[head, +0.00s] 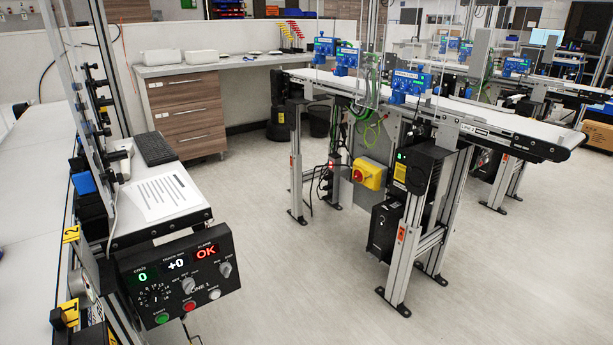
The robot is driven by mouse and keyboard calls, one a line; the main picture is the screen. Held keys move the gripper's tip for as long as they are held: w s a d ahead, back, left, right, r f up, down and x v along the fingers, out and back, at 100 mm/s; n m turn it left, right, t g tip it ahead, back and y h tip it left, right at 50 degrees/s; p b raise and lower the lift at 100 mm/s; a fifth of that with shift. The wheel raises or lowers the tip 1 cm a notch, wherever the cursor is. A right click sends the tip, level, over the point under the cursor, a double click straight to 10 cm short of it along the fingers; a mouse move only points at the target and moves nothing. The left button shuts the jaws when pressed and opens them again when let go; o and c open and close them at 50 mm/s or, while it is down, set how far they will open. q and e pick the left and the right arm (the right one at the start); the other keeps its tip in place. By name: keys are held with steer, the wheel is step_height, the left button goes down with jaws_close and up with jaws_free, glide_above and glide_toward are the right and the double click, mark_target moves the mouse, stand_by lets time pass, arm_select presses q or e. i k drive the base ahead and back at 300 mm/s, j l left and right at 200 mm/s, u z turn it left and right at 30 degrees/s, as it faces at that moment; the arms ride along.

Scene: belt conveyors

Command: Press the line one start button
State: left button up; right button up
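The line one control panel (180,274) is a black box at the lower left of the head view, marked "LINE 1". A green button (161,318) sits at its lower left corner, with small lettering by it that looks like "START". A red button (189,305) and a pale button (214,294) lie to its right along the lower edge. Above them are a dial and knobs, and small displays reading "0", "+0" and a red "OK". Nothing visibly covers the green button. Neither of my grippers can be made out in the view.
A shelf with a printed sheet (161,193) and a black keyboard (154,149) is above the panel. A conveyor marked "LINE 2" (473,119) stands to the right, with a yellow-and-red switch (369,174) on its frame. The floor (290,270) between them is clear.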

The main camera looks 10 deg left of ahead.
mark_target(162, 319)
steer(key=u, duration=1.35)
